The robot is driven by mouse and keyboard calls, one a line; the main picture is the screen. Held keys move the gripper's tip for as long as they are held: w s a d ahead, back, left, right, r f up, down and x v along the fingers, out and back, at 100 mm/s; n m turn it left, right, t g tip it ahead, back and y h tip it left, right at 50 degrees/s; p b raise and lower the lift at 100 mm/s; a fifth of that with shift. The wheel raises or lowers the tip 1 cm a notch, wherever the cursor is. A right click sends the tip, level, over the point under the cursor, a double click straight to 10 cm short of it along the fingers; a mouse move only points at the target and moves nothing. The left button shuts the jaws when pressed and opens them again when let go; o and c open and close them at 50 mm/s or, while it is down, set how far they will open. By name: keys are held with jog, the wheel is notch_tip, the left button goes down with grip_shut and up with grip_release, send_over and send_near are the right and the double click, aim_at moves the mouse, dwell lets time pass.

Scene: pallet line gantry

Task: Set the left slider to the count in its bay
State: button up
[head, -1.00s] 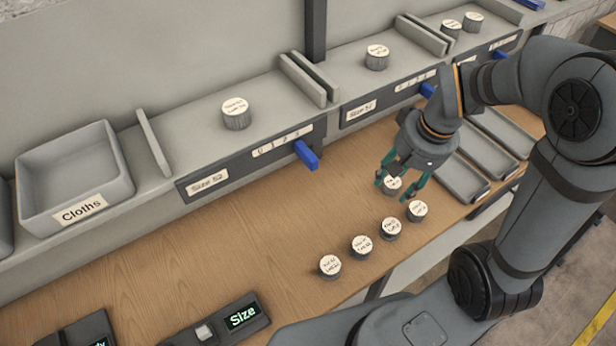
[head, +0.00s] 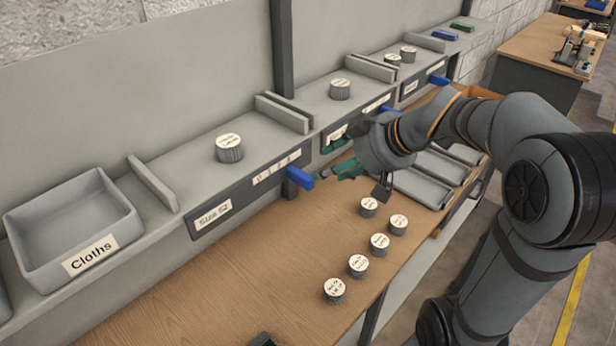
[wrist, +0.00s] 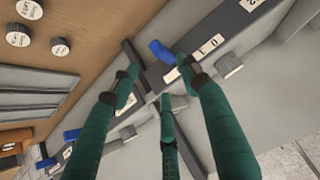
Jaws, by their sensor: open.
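The left slider is a blue knob (head: 299,178) on the dark front rail of the bay labelled "Size 52" (head: 212,214). It stands near the right, high end of the white number strip (head: 276,167). One grey, white-topped cylinder (head: 229,149) stands in that bay. My gripper (head: 338,162), with green fingers, is open and empty just right of the slider, apart from it. In the wrist view, the slider (wrist: 160,50) shows beyond the spread fingers, next to the number strip (wrist: 208,46). My fingers partly hide the strip there.
Several loose cylinders (head: 358,266) stand on the wooden bench. A "Cloths" bin (head: 75,235) sits at the left. Upright dividers (head: 282,113) separate the bays. Another cylinder (head: 340,89) and blue slider (head: 390,110) belong to the middle bay. Grey trays (head: 420,188) lie right of my gripper.

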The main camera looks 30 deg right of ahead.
aim_at(310, 176)
jog(key=x, duration=1)
jog(key=c, duration=0.3)
jog(key=c, duration=0.8)
grip_shut()
